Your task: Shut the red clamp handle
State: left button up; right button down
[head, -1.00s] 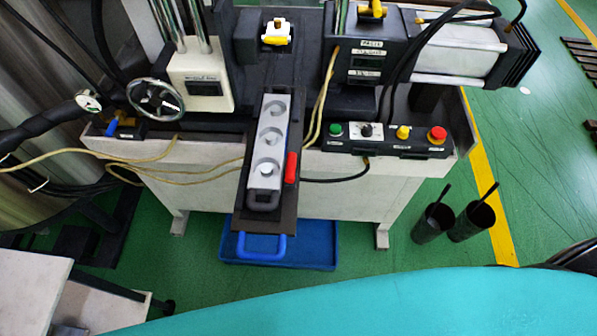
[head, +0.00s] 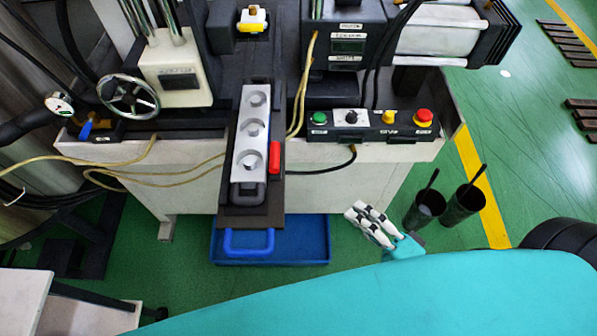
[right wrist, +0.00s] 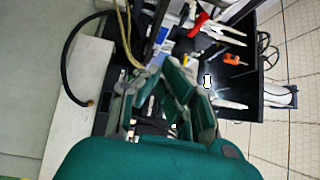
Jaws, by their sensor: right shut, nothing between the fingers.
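The red clamp handle (head: 275,157) is a short red bar. It stands at the right side of a grey mould block (head: 237,150) with three round cavities. The block lies on a dark slide plate (head: 250,218) that reaches out over the front of the bench. My right gripper (head: 364,213) is in front of the bench, right of and nearer than the handle, apart from it. Its fingers are shut and empty. The right wrist view also shows its fingers (right wrist: 172,90), close together. My left gripper is not in view.
A control box (head: 375,127) with several buttons sits right of the slide. A blue tray (head: 310,240) with a blue handle bar (head: 250,245) above it lies below the slide. Two black cups (head: 467,208) stand on the floor at right. The right wrist view shows a black tool box (right wrist: 270,100).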

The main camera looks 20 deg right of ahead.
aim_at(276, 166)
jog(key=shift+m+t+y, duration=0.4)
jog(key=shift+m, duration=0.2)
jog(key=r, duration=0.2)
jog(key=a+r, duration=0.1)
jog(key=r, duration=0.1)
jog(key=shift+s, duration=0.25)
jog(key=s+a+p+x, duration=0.1)
jog(key=p+x, duration=0.3)
jog(key=x, duration=0.8)
jog(key=shift+w+a, duration=0.15)
jog(key=shift+a, duration=0.9)
jog(key=shift+r, duration=0.1)
